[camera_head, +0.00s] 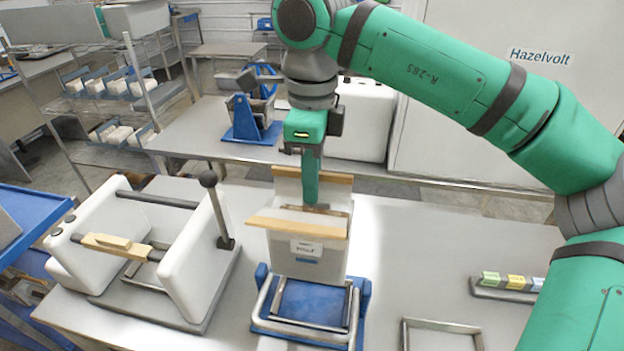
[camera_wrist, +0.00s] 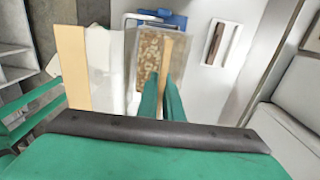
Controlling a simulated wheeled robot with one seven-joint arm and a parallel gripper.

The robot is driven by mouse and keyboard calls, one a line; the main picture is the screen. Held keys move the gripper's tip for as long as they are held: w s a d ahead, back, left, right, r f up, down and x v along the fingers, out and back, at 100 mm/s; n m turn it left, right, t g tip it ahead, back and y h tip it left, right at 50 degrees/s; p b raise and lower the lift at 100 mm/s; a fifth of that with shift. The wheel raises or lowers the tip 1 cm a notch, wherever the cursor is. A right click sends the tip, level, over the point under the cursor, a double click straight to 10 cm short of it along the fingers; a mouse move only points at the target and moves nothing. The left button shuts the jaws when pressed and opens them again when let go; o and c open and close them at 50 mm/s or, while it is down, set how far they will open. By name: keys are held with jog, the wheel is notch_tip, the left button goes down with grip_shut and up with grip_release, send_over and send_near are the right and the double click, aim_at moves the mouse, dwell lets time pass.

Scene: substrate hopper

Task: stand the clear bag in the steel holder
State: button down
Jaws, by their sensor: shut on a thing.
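The bag (camera_head: 308,255) is a pale, upright panel-sided pouch with a small label on its front and wooden strips along its near and far top edges. In the wrist view, its clear part (camera_wrist: 149,65) shows brown and whitish grains. My gripper (camera_head: 310,203) points down at the bag's mouth; in the wrist view its green fingers (camera_wrist: 167,80) are shut on the wooden strip beside the grains. The steel holder (camera_head: 268,307), a bent-tube frame on a blue base, is just below the bag. I cannot tell whether the bag's bottom touches it.
At left stands a white-sided frame (camera_head: 197,265) with a black-knobbed lever and a wooden bar. At right lie a flat steel frame (camera_head: 405,335) and a rack (camera_head: 505,291) of coloured labels. A blue stand (camera_head: 247,125) is behind.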

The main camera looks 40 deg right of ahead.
aim_at(313, 209)
jog(key=shift+f, duration=0.55)
jog(key=shift+s+d+f, duration=0.1)
jog(key=shift+s+f, duration=0.1)
jog(key=shift+f, duration=8.05)
jog(key=c, duration=1.8)
grip_release()
jog(key=shift+c, duration=0.2)
